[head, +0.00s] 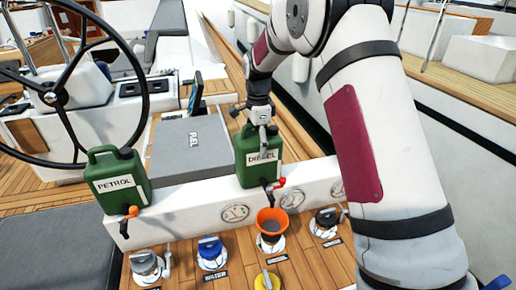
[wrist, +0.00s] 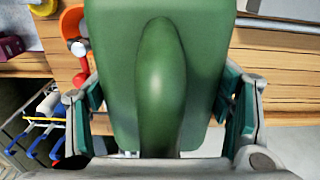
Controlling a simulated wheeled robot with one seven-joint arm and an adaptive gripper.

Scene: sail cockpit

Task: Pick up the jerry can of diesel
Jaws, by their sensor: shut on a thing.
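The green jerry can labelled DIESEL (head: 250,172) stands upright at the white ledge, in the middle of the head view. My gripper (head: 262,128) is over its top, shut on it. The head view does not clearly show whether the can's base touches the ledge. A similar green can labelled PETROL (head: 120,187) stands apart on the left.
An orange funnel (head: 271,216) sits in a deck filler in front of the ledge. Several other fillers, one with a blue cap (head: 210,247), line the wooden deck. A steering wheel (head: 66,97) is at the left. A grey hatch (head: 187,147) lies behind the cans.

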